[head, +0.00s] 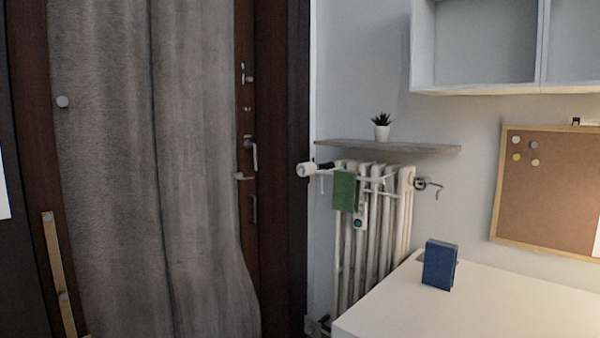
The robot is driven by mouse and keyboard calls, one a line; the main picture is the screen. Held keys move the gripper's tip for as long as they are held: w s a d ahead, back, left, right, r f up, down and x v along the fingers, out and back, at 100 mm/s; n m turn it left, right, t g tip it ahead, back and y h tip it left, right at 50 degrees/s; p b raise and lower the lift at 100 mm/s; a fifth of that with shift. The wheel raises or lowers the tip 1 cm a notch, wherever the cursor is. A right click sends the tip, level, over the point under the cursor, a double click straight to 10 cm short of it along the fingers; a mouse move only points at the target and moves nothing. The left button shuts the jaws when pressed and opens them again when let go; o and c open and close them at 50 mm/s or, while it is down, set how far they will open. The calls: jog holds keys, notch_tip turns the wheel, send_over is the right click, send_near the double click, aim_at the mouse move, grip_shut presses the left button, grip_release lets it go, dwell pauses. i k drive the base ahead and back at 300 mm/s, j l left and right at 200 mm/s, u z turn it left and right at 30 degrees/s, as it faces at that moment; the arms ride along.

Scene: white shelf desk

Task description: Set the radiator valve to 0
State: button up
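The radiator (369,230) is a white ribbed one against the wall, right of the dark door frame. A white valve knob (306,170) sticks out at its upper left end, toward the door. The number it is set to is too small to read. Another fitting (421,184) with a thin hook shows at the radiator's upper right end. A green cloth (345,191) hangs over a rail at the radiator's front, right of the knob and apart from it. My gripper is not in view.
A white desk (480,310) with a blue box (439,265) covers the radiator's lower right. A shelf (390,147) with a potted plant (382,127) sits above the radiator. A grey curtain (150,170) hangs over the door at left. A corkboard (550,190) hangs at right.

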aim_at(306, 169)
jog(key=i+j+z, duration=0.2)
jog(key=i+j, duration=0.65)
jog(key=i, duration=0.4)
jog(key=i+j+z, duration=0.15)
jog(key=i+j, duration=0.9)
jog(key=i, duration=0.1)
